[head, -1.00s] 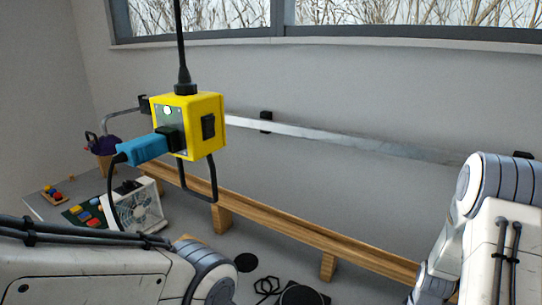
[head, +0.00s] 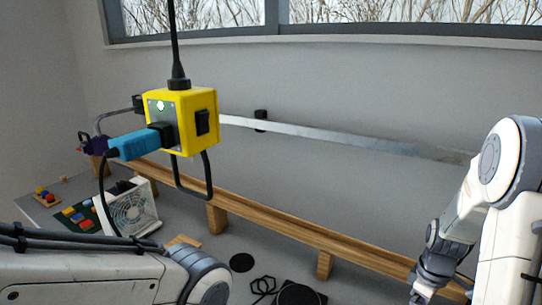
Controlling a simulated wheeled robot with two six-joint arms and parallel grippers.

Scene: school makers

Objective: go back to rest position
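My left arm (head: 90,275) reaches in from the lower left, and its gripper is out of the picture. My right arm (head: 490,190) stands at the right edge and bends down. Its lower end (head: 430,275) is dark and small near the bottom edge, and I cannot make out its fingers. A yellow power box (head: 182,120) hangs from a black cable at the upper left. A blue plug (head: 138,145) sits in its left face, with a black cord hanging down. Neither arm touches the box.
A wooden rail (head: 270,232) runs along the back. A metal bar (head: 340,137) runs along the wall.

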